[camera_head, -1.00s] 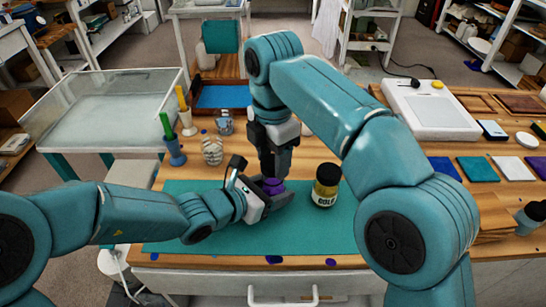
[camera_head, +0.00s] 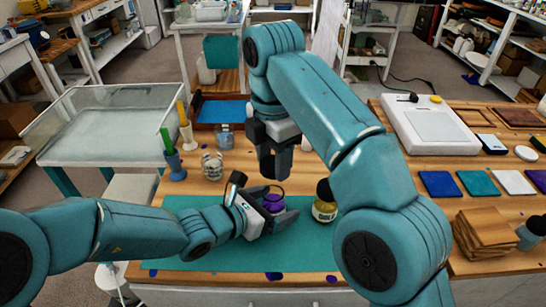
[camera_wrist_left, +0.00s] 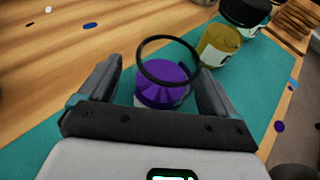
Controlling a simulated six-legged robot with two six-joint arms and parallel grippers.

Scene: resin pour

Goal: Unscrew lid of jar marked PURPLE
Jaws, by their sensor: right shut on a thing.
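The purple jar (camera_head: 273,204) stands on the teal mat, with a dark ring around its top and purple visible inside the ring; it also shows in the left wrist view (camera_wrist_left: 163,84). Its label cannot be read. My left gripper (camera_head: 275,213) is low at the mat, its fingers on either side of the jar. In the left wrist view, gaps show between jar and fingers (camera_wrist_left: 163,72). My right gripper (camera_head: 274,176) points down just above the jar, apart from it. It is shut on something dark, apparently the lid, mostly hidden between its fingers.
A gold jar (camera_head: 324,208) with a black lid stands close to the right of the purple jar, partly behind my right arm. Stirring sticks in a holder (camera_head: 174,160) and glass cups (camera_head: 212,166) stand behind the mat (camera_head: 190,262). The mat's front is clear.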

